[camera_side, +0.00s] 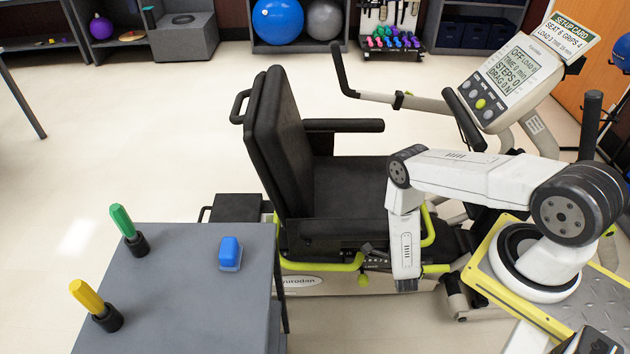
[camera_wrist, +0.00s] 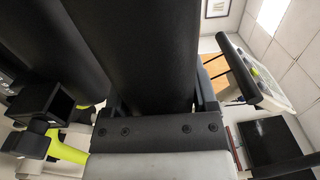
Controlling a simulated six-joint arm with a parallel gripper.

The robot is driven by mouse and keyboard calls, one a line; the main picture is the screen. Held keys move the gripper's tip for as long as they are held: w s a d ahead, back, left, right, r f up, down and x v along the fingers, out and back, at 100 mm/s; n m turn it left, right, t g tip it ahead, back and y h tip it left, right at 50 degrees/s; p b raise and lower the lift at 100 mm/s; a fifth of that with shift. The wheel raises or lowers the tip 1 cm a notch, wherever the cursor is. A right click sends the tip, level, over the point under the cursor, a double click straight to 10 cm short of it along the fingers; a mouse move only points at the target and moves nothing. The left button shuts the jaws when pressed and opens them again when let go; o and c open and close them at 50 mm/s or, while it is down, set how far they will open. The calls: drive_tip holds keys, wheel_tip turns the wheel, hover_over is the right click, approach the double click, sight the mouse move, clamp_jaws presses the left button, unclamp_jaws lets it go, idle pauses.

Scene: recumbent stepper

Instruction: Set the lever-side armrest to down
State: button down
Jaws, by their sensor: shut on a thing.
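The stepper's black seat (camera_side: 345,185) has two armrests. The far armrest (camera_side: 343,125) lies level, sticking forward from the backrest. The near armrest (camera_side: 330,230) is a dark bar running about level along the near side of the seat, partly lost against the dark seat. In the wrist view my gripper (camera_wrist: 158,108) has a finger on each side of a thick black padded part (camera_wrist: 145,55), shut on it; it looks like the near armrest. In the side view my wrist is low beside the seat front, and the fingertips are hard to make out.
Lime levers (camera_side: 435,268) and a lime knob (camera_side: 363,281) sit by the near seat base, close to my wrist. A grey table (camera_side: 185,300) with green and yellow handled tools and a blue block stands left. The console (camera_side: 500,85) is right.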

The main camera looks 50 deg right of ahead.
unclamp_jaws()
drive_tip(key=shift+f, duration=0.2)
drive_tip(key=shift+a, duration=0.1)
drive_tip(key=v, duration=0.7)
drive_tip(key=shift+s+a, duration=0.25)
drive_tip(key=shift+s, duration=0.1)
